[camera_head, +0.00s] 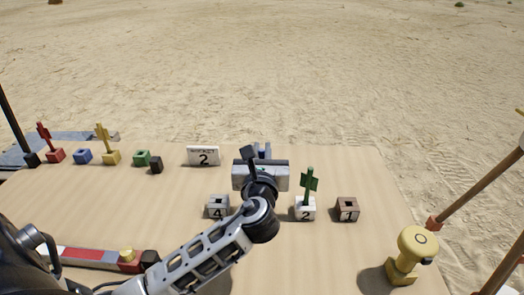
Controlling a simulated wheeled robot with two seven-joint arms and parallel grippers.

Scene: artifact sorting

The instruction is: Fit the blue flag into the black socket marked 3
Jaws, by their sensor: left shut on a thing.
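My left gripper (260,172) is above the middle of the table, seen from behind. It is shut on a blue piece, the blue flag (262,152), of which only a little shows above the jaws. The black socket marked 3 cannot be made out; my gripper and arm cover the gap between the grey socket marked 4 (217,207) and the white socket marked 2 (305,211). A green flag (309,180) stands upright in socket 2. The brown socket marked 1 (347,211) is empty. My right gripper is not in view.
At the left stand a red flag (44,134) in a red block, an empty blue block (82,156), a yellow flag (102,132) in its block, an empty green block (142,158) and a small black block (156,166).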

